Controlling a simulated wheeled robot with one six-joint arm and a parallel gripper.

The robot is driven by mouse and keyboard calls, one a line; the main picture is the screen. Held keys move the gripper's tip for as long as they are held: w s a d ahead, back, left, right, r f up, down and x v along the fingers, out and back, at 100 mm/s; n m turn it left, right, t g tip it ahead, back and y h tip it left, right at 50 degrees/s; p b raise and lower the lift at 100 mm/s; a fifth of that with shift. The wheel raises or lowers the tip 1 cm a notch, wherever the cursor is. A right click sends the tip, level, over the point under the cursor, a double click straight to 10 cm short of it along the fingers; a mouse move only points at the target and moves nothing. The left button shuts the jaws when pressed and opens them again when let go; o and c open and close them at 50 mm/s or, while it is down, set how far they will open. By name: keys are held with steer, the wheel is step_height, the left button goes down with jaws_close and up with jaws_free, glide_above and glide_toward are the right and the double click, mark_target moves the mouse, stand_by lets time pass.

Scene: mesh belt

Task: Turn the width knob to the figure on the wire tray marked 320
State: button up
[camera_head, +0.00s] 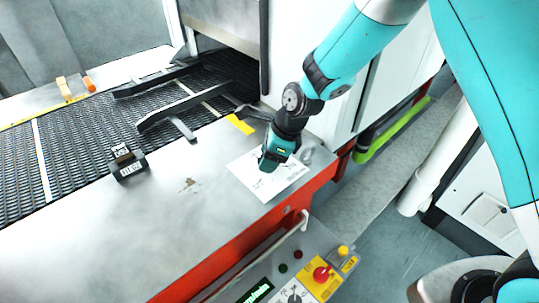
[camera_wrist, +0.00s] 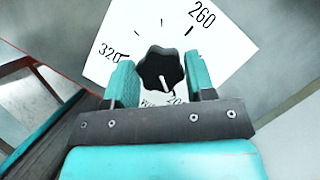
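The width knob (camera_wrist: 160,68) is black and lobed, with a white pointer line aimed toward the bottom of the wrist view. It sits on a white dial plate (camera_wrist: 225,58); the figure 320 is at its left and 260 at its upper right. The lettering below the knob is partly hidden by my gripper. My gripper (camera_wrist: 160,66) has one teal finger against each side of the knob. In the head view my gripper (camera_head: 273,165) is over the white plate (camera_head: 290,178) and hides the knob. A black holder (camera_head: 127,165) bears a label too small to read surely.
A dark mesh belt (camera_head: 75,145) carries several long black bars (camera_head: 185,105). A control panel (camera_head: 300,262) with a red knob (camera_head: 321,273) is below the plate. An orange piece (camera_head: 89,84) lies on the far ledge. The near grey ledge (camera_head: 130,230) is mostly clear.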

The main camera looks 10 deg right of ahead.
steer(key=shift+n, duration=0.3)
steer(key=shift+c, duration=0.4)
